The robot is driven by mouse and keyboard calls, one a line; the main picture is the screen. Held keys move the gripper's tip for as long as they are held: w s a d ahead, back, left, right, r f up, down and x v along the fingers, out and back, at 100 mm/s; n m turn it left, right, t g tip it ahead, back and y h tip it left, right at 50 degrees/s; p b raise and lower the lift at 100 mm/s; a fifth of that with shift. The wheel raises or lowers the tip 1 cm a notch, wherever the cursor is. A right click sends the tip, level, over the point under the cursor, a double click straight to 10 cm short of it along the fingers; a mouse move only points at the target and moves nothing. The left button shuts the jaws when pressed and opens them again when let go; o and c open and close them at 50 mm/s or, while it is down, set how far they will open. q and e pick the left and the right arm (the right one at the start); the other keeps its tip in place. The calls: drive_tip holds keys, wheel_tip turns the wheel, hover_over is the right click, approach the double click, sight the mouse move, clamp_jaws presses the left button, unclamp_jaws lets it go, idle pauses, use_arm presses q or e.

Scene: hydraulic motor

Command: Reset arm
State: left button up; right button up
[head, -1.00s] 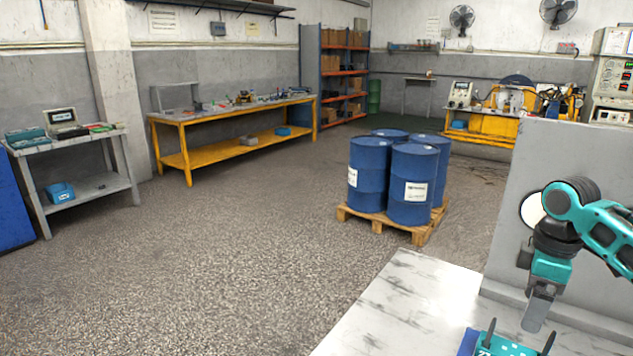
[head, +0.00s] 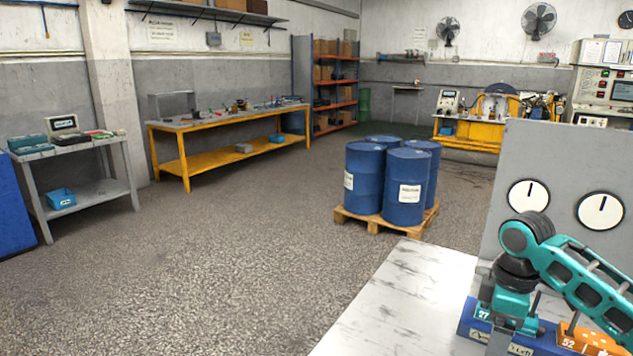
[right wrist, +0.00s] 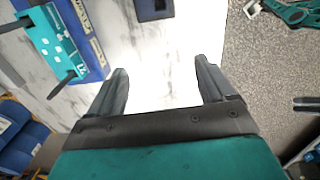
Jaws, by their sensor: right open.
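My right arm comes in from the right of the head view, with its gripper (head: 498,342) low over the worktable (head: 400,290). In the right wrist view the two dark fingers of this gripper (right wrist: 160,68) are spread apart, with nothing between them but the pale marble top. A teal block (right wrist: 62,42) with dark pegs lies on a blue base (right wrist: 98,35) to the left of the fingers, apart from them. In the head view the arm partly hides a teal part marked 27 (head: 484,314) on the blue base.
An orange part marked 52 (head: 590,338) sits to the right. A grey panel with two dials (head: 528,196) stands behind the table. Blue drums (head: 405,185) stand on a pallet beyond it. A yellow bench (head: 228,165) lines the left wall. The floor between is open.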

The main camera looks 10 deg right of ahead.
drive_tip(key=shift+t, duration=0.3)
drive_tip(key=s+a+f, duration=0.1)
drive_tip(key=a+f, duration=0.1)
drive_tip(key=s+a+f, duration=0.1)
drive_tip(key=a+f, duration=0.2)
drive_tip(key=s+a+f, duration=0.2)
drive_tip(key=a+f, duration=0.1)
drive_tip(key=s+a+f+m+t+y, duration=0.1)
drive_tip(key=s+a+f+m, duration=0.1)
drive_tip(key=s+a+f, duration=0.35)
drive_tip(key=s+a+r+m+t, duration=0.25)
drive_tip(key=s+m, duration=0.45)
drive_tip(key=s, duration=0.7)
drive_tip(key=w+a+f+n+t+y, duration=0.1)
drive_tip(key=w+a+f+t, duration=0.1)
drive_tip(key=w+f+t, duration=0.4)
wheel_tip(320, 180, down, 3)
drive_tip(key=shift+w+a+r+t, duration=0.15)
drive_tip(key=shift+w+a+t, duration=0.2)
drive_tip(key=shift+w, duration=0.6)
